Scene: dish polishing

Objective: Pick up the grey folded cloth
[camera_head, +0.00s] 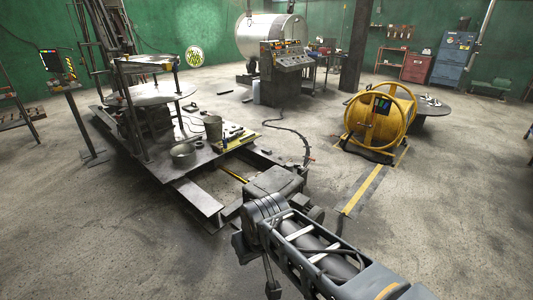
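I cannot make out the grey folded cloth for certain in the head view. Small flat items lie on a low metal platform (205,160), too small to tell apart. My arm reaches in from the lower right, and its bulky joints stand in front of the platform's near right corner. Dark parts hang below the joint, but I cannot tell whether they are my gripper. No fingertips show clearly, and I see nothing held.
A yellow drum frame (381,120) stands right, with a control console (282,75) behind. A cable (290,129) crosses the floor. Open floor lies left and right.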

